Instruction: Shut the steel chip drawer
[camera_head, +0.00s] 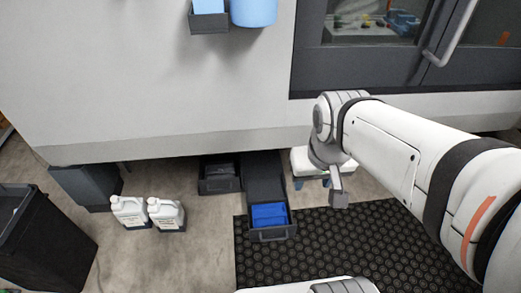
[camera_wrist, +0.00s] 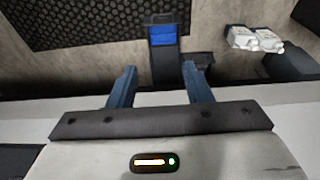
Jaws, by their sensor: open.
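The steel chip drawer (camera_head: 264,180) is a long dark grey drawer, pulled out from under the white machine over the floor. Blue contents (camera_head: 268,214) lie at its front end, and a bar handle (camera_head: 273,238) is on its front face. The drawer also shows at the top middle of the wrist view (camera_wrist: 163,19). My gripper (camera_head: 340,198) is to the right of the drawer in the head view, apart from it. In the wrist view its two blue-grey fingers (camera_wrist: 159,70) are spread with nothing between them.
A dark open box (camera_head: 218,178) sits left of the drawer. Two white jugs (camera_head: 148,213) and a black bin (camera_head: 40,245) stand at left. A black studded mat (camera_head: 340,250) lies in front.

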